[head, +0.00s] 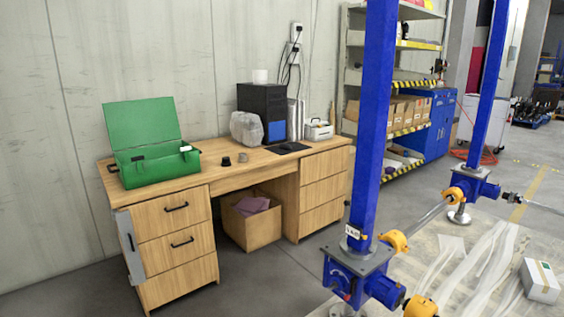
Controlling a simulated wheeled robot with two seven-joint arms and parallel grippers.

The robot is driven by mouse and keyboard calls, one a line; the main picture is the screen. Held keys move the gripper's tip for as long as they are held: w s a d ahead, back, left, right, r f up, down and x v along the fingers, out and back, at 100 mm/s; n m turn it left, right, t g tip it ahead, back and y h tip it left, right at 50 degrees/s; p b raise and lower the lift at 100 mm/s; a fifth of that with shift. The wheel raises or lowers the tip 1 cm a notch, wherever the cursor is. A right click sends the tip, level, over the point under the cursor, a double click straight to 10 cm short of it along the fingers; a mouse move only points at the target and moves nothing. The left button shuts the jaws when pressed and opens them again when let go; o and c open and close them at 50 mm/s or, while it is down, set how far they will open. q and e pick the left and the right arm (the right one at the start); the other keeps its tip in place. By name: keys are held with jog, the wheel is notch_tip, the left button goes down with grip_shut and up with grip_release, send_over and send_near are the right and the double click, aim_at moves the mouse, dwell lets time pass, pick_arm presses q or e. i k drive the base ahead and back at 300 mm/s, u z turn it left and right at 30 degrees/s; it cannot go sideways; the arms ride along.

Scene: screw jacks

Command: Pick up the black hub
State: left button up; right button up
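A small dark, round piece (226,161) that looks like the black hub stands on the wooden desk (200,169), right of the green case. A similar small grey-brown piece (242,157) is just right of it. They are too small to see in detail. Neither of my grippers shows in the head view, so I cannot see what they hold.
An open green case (155,165) stands on the desk's left side. A blue screw jack post (372,130) rises at right. Floor before the desk is clear.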

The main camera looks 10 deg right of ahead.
aim_at(226, 162)
jog(key=z, duration=0.05)
jog(key=i, duration=3.5)
jog(key=u, duration=1.55)
